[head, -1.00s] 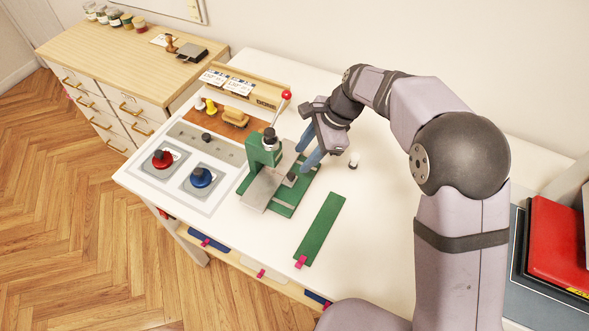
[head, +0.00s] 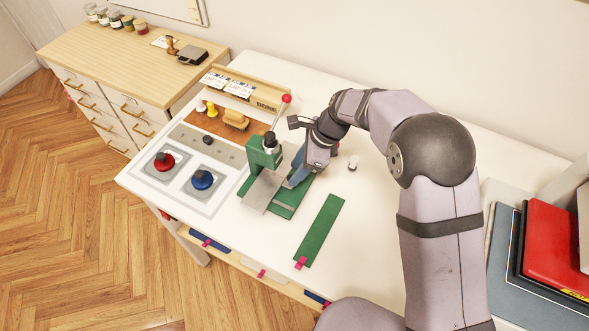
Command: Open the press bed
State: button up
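The green press (head: 264,155) stands on the white table, with a red-knobbed lever (head: 286,99) pointing up. Its grey metal press bed (head: 263,192) lies over the green base (head: 292,202) and sticks out toward the front left. A small dark knob seen on the bed's right side earlier is now hidden by my gripper. My gripper (head: 290,183) points down at the right side of the bed, its blue-grey fingers low beside it. I cannot tell whether the fingers touch the bed or hold the knob.
A green strip with a pink tab (head: 319,231) lies right of the press. A small white-topped piece (head: 352,163) stands behind my gripper. Red and dark folders (head: 553,245) lie at the far right.

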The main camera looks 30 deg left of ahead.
jog(key=shift+x, duration=1.05)
grip_shut()
jog(key=d, duration=0.6)
jog(key=shift+d, duration=0.35)
grip_release()
jog(key=shift+w+r, duration=0.1)
jog(key=shift+r, duration=0.05)
jog(key=s+b+v, duration=0.1)
jog(key=v, duration=0.6)
jog(key=shift+w+b, duration=0.35)
jog(key=shift+w, duration=0.15)
